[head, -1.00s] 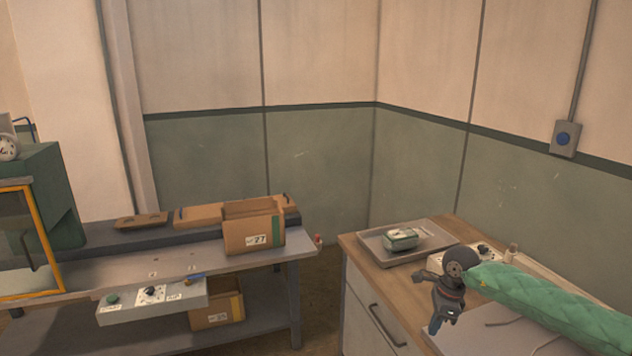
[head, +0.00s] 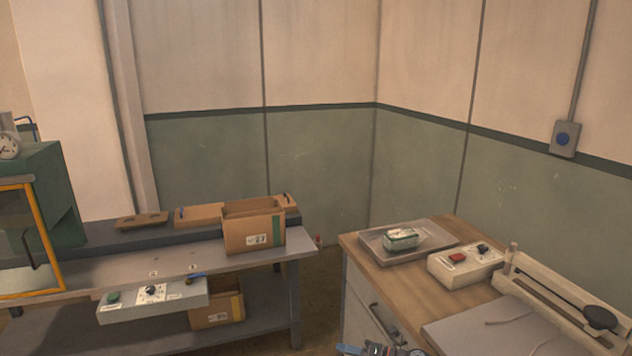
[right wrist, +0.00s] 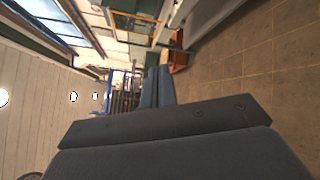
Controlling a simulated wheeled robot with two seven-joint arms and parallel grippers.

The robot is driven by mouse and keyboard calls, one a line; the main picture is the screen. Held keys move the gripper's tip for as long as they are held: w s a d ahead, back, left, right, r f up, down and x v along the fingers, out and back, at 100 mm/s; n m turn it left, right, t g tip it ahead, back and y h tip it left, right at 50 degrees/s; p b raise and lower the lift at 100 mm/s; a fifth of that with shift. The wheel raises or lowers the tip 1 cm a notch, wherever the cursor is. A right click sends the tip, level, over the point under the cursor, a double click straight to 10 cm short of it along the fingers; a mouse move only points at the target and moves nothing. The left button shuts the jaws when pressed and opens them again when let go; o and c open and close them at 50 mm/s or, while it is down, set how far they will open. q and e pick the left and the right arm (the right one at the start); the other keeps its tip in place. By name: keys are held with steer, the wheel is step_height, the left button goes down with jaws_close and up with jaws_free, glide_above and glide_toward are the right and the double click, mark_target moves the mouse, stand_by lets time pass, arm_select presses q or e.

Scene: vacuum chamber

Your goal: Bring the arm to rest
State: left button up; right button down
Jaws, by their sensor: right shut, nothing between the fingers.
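My right gripper (head: 350,349) shows only in part at the bottom edge of the head view, in front of the wooden-topped cabinet (head: 440,258). In the right wrist view its two blue-grey fingers (right wrist: 157,88) lie together, shut and empty. Tiled floor and a far part of the room show beyond them. The rest of my right arm is out of the head view. My left gripper is in neither view.
On the cabinet are a grey tray (head: 446,232) holding a small green-and-white package (head: 400,239), a control box (head: 464,265) and a sealer-like bar device (head: 553,297). A workbench (head: 285,258) with an open carton (head: 253,232) stands left, a gap between.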

steer(key=s+d+f+m+t+h, duration=0.2)
steer(key=s+d+f+m+h, duration=0.15)
steer(key=f+m, duration=0.6)
steer(key=s+d+f+m+t+h, duration=0.25)
steer(key=s+f+m+h, duration=0.35)
steer(key=f, duration=0.7)
steer(key=s+d+f+m+t+h, duration=0.1)
steer(key=s+d+f+m+h, duration=0.25)
steer(key=f+m, duration=0.7)
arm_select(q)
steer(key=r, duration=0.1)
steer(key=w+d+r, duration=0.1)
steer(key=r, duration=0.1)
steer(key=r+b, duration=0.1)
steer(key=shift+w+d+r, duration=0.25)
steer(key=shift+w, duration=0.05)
arm_select(e)
steer(key=s+f+m+g, duration=0.3)
steer(key=s+f, duration=0.4)
steer(key=s, duration=0.4)
steer(key=s+d+f+m+g+h, duration=0.1)
steer(key=s+f+m+g, duration=0.1)
steer(key=s+f+g, duration=0.2)
steer(key=s+f+m+g+h, duration=0.1)
steer(key=s+f+m+g, duration=0.2)
steer(key=s+f, duration=0.7)
steer(key=s, duration=1)
steer(key=shift+d+f+m, duration=0.3)
steer(key=shift+f, duration=0.1)
